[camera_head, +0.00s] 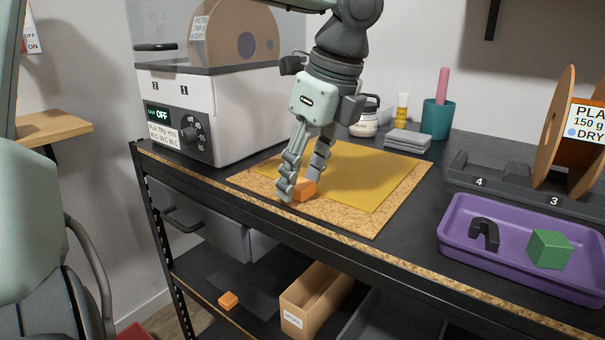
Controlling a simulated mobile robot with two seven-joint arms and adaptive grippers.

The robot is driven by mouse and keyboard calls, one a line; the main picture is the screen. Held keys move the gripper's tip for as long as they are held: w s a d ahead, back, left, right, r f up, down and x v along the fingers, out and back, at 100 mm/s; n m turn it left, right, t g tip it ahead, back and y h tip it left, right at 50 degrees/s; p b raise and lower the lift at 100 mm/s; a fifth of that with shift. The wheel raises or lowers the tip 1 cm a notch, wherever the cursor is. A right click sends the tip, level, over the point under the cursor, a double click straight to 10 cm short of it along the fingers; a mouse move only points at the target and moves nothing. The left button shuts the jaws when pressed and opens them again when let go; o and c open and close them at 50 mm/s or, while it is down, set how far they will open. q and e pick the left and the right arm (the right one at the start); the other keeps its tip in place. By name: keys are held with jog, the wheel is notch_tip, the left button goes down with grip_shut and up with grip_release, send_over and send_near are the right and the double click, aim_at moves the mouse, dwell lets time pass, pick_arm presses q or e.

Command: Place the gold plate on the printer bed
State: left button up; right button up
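The gold plate (372,178) lies flat on a cork mat (375,222) on the black workbench. My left gripper (303,185) points down over the plate's front left part. Its two fingers stand on either side of a small orange block (304,190) at the plate's near edge. The block fills the space between the fingertips, but I cannot tell whether the fingers press on it. The gripper hides part of the plate. The printer bed is not in view, and neither is my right gripper.
A white filament dryer (214,115) stands left of the mat. A purple tray (520,275) with a green cube (549,249) and a black hook-shaped part (484,234) is at right. A teal cup (437,119) and grey stack (406,140) stand behind. Another orange block (228,300) lies on the lower shelf.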

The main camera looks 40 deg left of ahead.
pick_arm(q)
jog(key=shift+r, duration=0.1)
pick_arm(e)
jog(key=shift+s+f, duration=0.2)
jog(key=shift+s, duration=0.35)
